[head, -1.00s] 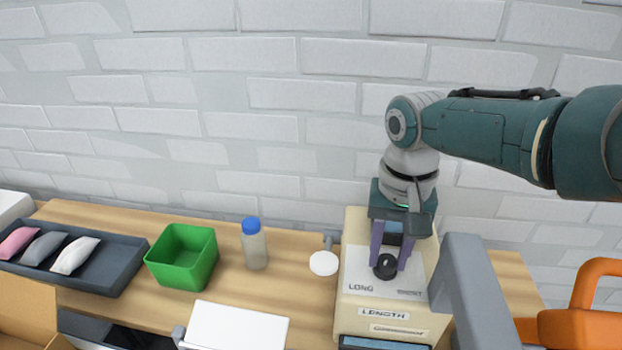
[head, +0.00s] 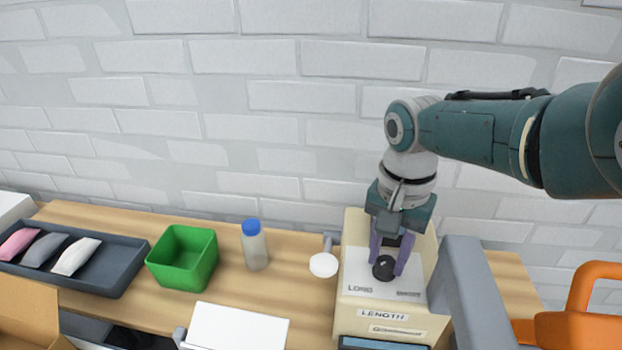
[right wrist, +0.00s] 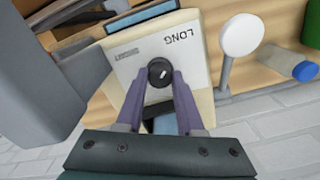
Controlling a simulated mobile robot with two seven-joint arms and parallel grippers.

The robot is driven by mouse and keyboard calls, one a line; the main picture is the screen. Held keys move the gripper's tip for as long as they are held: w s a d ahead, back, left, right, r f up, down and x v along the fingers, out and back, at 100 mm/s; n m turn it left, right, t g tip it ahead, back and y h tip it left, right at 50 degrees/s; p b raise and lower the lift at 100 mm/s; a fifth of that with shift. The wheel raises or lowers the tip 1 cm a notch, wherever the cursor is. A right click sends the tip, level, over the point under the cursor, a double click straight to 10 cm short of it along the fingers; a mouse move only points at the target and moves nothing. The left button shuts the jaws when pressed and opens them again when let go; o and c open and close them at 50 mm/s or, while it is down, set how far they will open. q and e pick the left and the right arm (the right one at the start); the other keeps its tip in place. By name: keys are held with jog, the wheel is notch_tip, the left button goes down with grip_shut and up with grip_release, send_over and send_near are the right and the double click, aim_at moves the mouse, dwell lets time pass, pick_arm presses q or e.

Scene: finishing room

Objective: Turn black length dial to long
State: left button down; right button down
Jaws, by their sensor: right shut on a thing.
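The black length dial (head: 384,267) sits on the light top panel of the cream machine (head: 357,262). The word LONG is printed on the panel left of the dial in the head view, with a smaller label at right. My right gripper (head: 386,264) is shut on the dial, a purple finger on each side. In the right wrist view the dial (right wrist: 160,73) shows between the fingertips, with a white pointer mark slanting on its face; LONG reads upside down at upper right. My left gripper is not in view.
A white round disc (head: 323,265) stands just left of the machine. A bottle with a blue cap (head: 254,246), a green bin (head: 182,257) and a dark tray (head: 103,275) of small pouches lie further left. A grey upright (head: 470,290) stands close on the right.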

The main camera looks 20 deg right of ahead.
aim_at(387, 260)
jog(key=c, duration=0.5)
grip_release()
jog(key=shift+r, duration=0.1)
notch_tip(387, 260, up, 10)
jog(key=p, duration=0.6)
